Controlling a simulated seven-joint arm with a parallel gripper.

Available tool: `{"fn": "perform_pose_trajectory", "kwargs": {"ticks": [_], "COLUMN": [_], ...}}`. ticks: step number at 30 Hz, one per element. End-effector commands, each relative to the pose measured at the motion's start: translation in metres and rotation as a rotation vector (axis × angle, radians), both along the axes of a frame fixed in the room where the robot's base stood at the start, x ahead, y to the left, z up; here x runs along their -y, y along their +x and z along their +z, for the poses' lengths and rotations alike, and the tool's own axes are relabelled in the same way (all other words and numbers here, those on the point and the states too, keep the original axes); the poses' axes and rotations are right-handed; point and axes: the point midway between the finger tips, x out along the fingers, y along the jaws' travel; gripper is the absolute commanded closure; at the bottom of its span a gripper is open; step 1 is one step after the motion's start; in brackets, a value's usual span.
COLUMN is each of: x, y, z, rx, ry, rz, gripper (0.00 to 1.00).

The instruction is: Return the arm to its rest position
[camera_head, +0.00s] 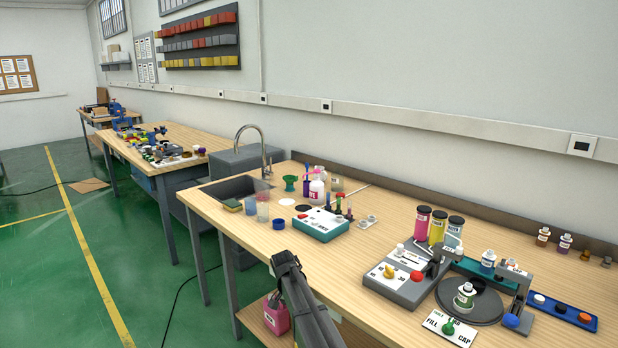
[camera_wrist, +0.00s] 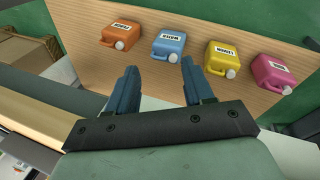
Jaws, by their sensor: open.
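My gripper (camera_wrist: 159,78) shows in the wrist view with its two blue fingers spread apart. Nothing is between them. Beyond the fingertips, several jugs stand on a wooden shelf (camera_wrist: 135,68): an orange jug (camera_wrist: 120,32), a blue jug (camera_wrist: 171,40), a yellow jug (camera_wrist: 222,55) and a pink jug (camera_wrist: 272,72). The fingers appear apart from the jugs. In the head view, my dark arm (camera_head: 300,300) comes in at the bottom, in front of the bench's front edge. My fingers cannot be made out there.
The wooden bench (camera_head: 330,262) holds a teal-and-white device (camera_head: 320,225), a grey dosing station (camera_head: 398,285), a dark round turntable (camera_head: 482,306) with a small bottle, and several tall colored containers (camera_head: 437,226). A faucet (camera_head: 262,142) rises by the sink. The green floor (camera_head: 150,290) at left is open.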

Motion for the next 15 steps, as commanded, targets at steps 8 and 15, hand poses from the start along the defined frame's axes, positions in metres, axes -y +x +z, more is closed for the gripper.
{"fn": "perform_pose_trajectory", "kwargs": {"ticks": [8, 15], "x": [0.048, 0.087], "y": [-0.061, -0.127], "z": [-0.092, -0.166], "rx": [-0.105, -0.201], "ry": [0.028, 0.070], "rz": [0.066, 0.129], "gripper": [0.48, 0.48]}}
